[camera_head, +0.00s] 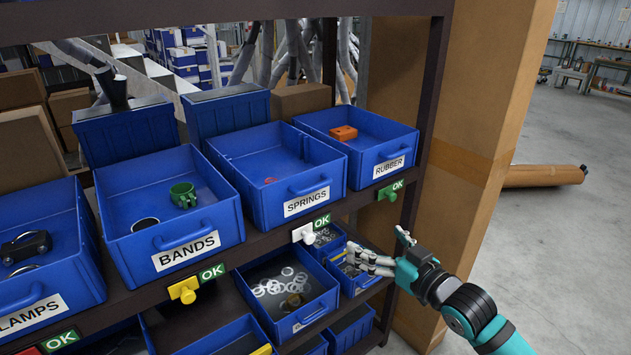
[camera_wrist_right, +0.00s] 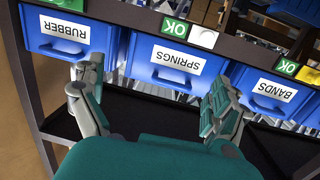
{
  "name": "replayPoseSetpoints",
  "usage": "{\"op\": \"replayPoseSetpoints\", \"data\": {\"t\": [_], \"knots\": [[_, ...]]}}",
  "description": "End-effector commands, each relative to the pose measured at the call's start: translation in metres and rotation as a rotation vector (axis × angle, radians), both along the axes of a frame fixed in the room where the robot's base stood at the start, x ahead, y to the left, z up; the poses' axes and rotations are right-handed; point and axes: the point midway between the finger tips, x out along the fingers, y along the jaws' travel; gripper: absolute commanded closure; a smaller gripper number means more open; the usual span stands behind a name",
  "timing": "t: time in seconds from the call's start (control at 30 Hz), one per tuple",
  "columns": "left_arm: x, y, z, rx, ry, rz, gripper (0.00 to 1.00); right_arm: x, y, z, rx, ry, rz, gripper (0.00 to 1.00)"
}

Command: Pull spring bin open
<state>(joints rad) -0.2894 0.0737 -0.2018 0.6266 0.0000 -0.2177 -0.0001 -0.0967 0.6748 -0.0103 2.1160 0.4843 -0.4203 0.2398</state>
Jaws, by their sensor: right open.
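The blue springs bin (camera_head: 283,172) sits on the upper shelf in the head view, between the bands bin (camera_head: 168,215) and the rubber bin (camera_head: 362,147). It has a white SPRINGS label and a blue front handle (camera_head: 310,187). My right gripper (camera_head: 378,250) is open and empty, below and to the right of the springs bin, apart from it. In the right wrist view, the springs bin (camera_wrist_right: 172,62) shows upside down beyond the two spread fingers of my right gripper (camera_wrist_right: 152,102). My left gripper is not in view.
The clamps bin (camera_head: 50,262) stands at the far left. Lower bins, one with metal rings (camera_head: 285,289), sit under the shelf. A brown shelf post (camera_head: 424,120) and a large cardboard box (camera_head: 490,110) stand at the right. Open floor (camera_head: 560,250) lies beyond.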

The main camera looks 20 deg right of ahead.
Motion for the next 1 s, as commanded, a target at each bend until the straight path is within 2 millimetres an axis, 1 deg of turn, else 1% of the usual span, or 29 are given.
{"op": "replayPoseSetpoints", "data": {"t": [0.03,0.1,0.2,0.27,0.37,0.53,0.77,0.9,1.0], "knots": [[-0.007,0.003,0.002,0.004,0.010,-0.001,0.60,-0.007,0.011,0.027,0.000,-0.038,0.033,0.00],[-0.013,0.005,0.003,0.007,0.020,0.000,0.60,-0.014,0.022,0.049,0.005,-0.069,0.064,0.00],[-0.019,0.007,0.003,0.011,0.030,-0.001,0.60,-0.017,0.030,0.064,0.007,-0.088,0.084,0.00],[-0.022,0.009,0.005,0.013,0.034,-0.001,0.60,-0.014,0.032,0.067,0.008,-0.093,0.087,0.00],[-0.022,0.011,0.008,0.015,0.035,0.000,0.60,-0.002,0.036,0.068,0.011,-0.095,0.085,0.00],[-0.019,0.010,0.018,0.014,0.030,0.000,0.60,0.031,0.048,0.069,0.010,-0.095,0.085,0.00],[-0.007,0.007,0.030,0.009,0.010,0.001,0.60,0.079,0.065,0.069,0.011,-0.094,0.085,0.00],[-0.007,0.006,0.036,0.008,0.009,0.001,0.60,0.106,0.075,0.068,0.009,-0.093,0.085,0.00],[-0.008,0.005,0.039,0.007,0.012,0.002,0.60,0.122,0.081,0.067,0.006,-0.093,0.086,0.00]]}}
